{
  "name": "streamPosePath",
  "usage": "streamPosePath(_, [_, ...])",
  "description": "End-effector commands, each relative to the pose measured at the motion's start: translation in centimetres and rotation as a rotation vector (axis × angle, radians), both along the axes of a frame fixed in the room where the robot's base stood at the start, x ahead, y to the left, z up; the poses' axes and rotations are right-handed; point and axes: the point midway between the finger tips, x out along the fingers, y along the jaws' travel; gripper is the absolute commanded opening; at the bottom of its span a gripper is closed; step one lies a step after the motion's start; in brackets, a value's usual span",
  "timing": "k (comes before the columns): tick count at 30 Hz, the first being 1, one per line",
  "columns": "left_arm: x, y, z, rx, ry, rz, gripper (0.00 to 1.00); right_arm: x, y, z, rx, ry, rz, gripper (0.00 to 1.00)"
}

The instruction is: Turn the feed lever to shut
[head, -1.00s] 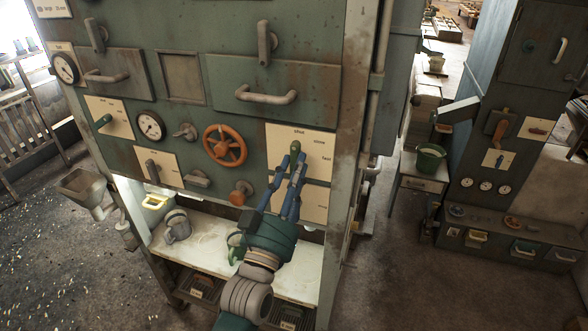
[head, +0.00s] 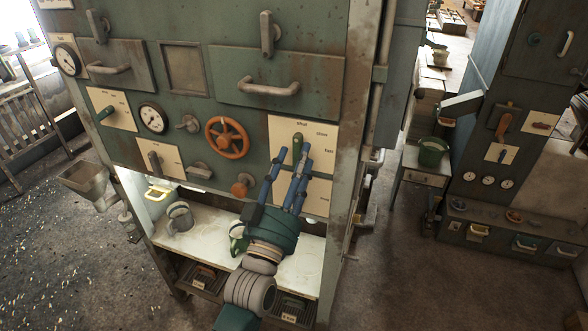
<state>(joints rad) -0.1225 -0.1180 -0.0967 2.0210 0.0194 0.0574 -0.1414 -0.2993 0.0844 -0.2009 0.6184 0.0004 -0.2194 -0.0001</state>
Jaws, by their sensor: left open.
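The feed lever (head: 297,141) is a small green handle on a cream plate (head: 328,142) at the right of the machine's front panel. The plate carries the words shut, slow and fast. The lever points up, below the word shut. My left gripper (head: 293,156) has blue fingers and reaches up to the plate from below. Its fingers are apart, with the tips just below the lever's green end. The fingers and palm hide the lever's lower part and pivot, and I cannot tell whether they touch it. My right gripper is out of view.
An orange handwheel (head: 227,137) and an orange knob (head: 242,184) sit left of my gripper. A drawer handle (head: 268,88) sticks out above. Below is a pale shelf (head: 205,240) with a grey mug-like vessel (head: 180,217). A second machine (head: 490,150) stands at right, beyond open floor.

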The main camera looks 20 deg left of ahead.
Motion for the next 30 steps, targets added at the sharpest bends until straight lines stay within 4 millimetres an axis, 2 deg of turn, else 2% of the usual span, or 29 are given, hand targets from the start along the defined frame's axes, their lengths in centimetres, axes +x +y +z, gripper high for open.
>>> streamPosePath(5, [-1.9,0.0,-1.0,0.001,0.004,-0.001,0.44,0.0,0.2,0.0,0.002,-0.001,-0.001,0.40])
streamPosePath(12, [-6.7,0.2,-3.0,0.002,0.007,-0.001,0.44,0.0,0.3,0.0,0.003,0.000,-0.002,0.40])
streamPosePath(18, [-9.7,0.2,-4.2,0.001,0.005,-0.001,0.44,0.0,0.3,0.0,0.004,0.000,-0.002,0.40])
streamPosePath(24, [-10.9,0.3,-4.6,-0.001,0.001,-0.001,0.44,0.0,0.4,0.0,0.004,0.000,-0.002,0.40])
streamPosePath(30, [-11.0,0.3,-4.6,-0.001,0.001,-0.001,0.44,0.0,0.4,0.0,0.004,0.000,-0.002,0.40])
